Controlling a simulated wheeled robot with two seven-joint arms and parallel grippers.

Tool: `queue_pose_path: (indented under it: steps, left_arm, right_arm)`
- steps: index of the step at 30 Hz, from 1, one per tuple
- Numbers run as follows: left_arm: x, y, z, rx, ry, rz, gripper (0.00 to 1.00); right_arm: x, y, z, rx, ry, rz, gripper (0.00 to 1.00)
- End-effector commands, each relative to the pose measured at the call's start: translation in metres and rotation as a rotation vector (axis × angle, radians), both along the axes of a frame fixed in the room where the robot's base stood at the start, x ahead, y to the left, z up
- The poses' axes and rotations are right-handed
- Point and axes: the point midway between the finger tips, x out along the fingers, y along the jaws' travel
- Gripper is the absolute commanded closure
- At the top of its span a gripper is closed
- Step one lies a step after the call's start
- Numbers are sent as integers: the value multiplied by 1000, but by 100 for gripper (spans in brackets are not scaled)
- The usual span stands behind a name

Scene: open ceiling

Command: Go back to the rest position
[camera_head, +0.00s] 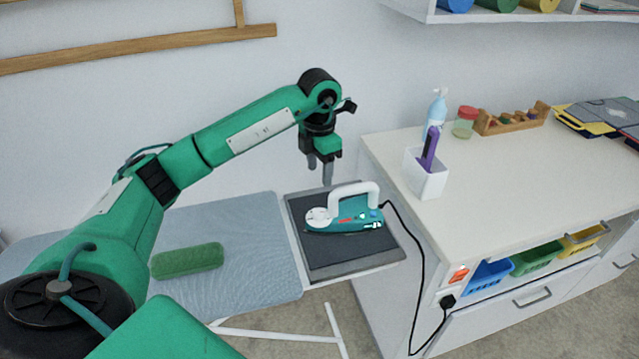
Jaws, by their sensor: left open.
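My left arm is green and reaches in from the left. Its gripper (321,166) points down, open and empty, above the back edge of the iron rest. A teal iron (335,222) with a white handle stands below it on the dark iron rest (318,258), apart from the fingers. The iron's black cord runs right and down to a plug at the cabinet side. My right gripper is not in view.
The ironing board (250,240) holds a rolled green cloth (187,261). To the right, a white cabinet (500,170) carries a white cup (426,175), a spray bottle (436,110), a red-lidded jar (465,122) and a wooden tray (511,120). A shelf hangs at the upper right.

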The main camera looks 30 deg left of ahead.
Motion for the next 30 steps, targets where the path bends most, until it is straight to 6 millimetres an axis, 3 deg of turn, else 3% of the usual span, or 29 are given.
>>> queue_pose_path:
  steps: [20, 23, 25, 30]
  left_arm:
    - [0, -4, 2, -13, -1, -7, 48]
    - [-1, -26, -8, -86, -16, -38, 48]
    - [-3, -56, -19, -191, -37, -76, 48]
    - [-18, -156, -33, -575, -100, -145, 48]
  right_arm:
    - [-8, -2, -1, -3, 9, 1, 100]
    - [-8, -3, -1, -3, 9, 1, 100]
    - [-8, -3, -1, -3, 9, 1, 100]
    - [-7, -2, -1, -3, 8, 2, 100]
